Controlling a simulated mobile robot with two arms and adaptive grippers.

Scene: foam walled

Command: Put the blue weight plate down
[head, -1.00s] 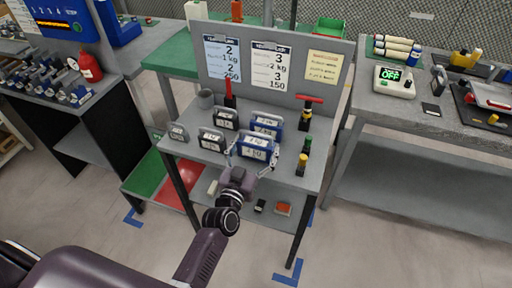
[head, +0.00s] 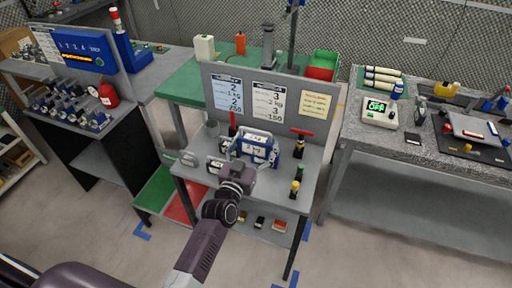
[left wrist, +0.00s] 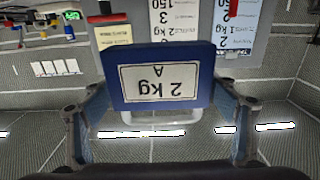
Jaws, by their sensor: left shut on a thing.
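The blue weight plate (head: 257,150) is a blue block with a white label and a pale handle. My left gripper (head: 254,157) is shut on it, with one finger at each side, over the grey table in front of the sign board. In the left wrist view the plate (left wrist: 160,78) fills the middle, its label "2 kg A" upside down, between the two fingers (left wrist: 160,112). I cannot tell how far its base is from the table. A second blue block behind it is mostly hidden. My right gripper is not in view.
A red-handled tool (head: 300,142) and small yellow-and-black bottles (head: 295,188) stand at the right. The sign board (head: 268,98) closes the back. Bare table (head: 313,160) shows at the right edge.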

